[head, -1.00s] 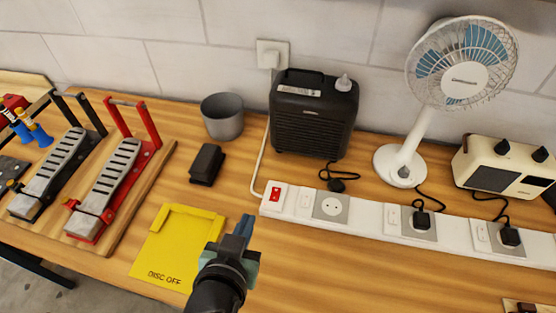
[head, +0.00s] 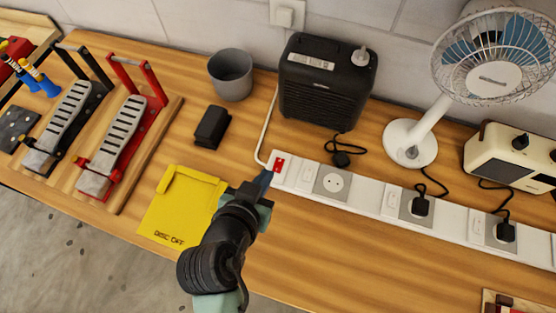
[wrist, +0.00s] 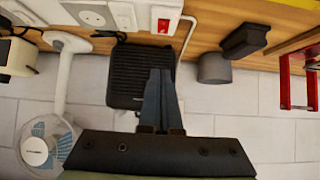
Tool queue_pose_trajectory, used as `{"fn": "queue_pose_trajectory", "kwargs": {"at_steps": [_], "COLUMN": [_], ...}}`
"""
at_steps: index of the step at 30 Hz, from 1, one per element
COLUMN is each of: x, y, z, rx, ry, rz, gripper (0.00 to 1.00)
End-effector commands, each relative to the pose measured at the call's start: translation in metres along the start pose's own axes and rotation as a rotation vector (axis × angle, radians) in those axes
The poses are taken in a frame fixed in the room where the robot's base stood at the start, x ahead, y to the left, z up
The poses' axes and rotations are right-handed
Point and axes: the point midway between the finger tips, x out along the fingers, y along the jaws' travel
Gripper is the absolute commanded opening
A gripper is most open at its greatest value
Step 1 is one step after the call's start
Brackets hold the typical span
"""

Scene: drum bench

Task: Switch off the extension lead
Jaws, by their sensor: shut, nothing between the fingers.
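The white extension lead (head: 368,200) lies along the bench, with a red rocker switch (head: 279,165) at its left end. The red switch also shows in the wrist view (wrist: 163,24), near the top. My gripper (head: 262,181) is shut and empty, its fingertips just left of and close to the red switch in the head view. In the wrist view the shut fingers (wrist: 158,85) point up towards the switch end of the lead. I cannot tell whether they touch it. Two black plugs (head: 420,206) (head: 505,232) sit in sockets further right; one socket (head: 332,182) near the switch is empty.
A black heater (head: 325,90) stands behind the lead, its plug (head: 341,159) lying loose. A white fan (head: 410,145) and cream radio (head: 510,152) stand right. A grey cup (head: 231,75), black block (head: 212,127), yellow tray (head: 180,207) and pedals (head: 120,145) are left.

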Motion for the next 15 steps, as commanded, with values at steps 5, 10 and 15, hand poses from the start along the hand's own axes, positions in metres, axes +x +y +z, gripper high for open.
{"fn": "queue_pose_trajectory", "kwargs": {"at_steps": [5, 10, 15], "x": [0.024, 0.054, 0.083], "y": [0.001, 0.001, 0.001], "z": [-0.002, -0.002, -0.002], "rx": [0.001, 0.001, 0.001], "ry": [-0.001, 0.000, 0.000], "rz": [0.003, 0.002, 0.002], "gripper": [0.00, 0.00, 0.00]}}
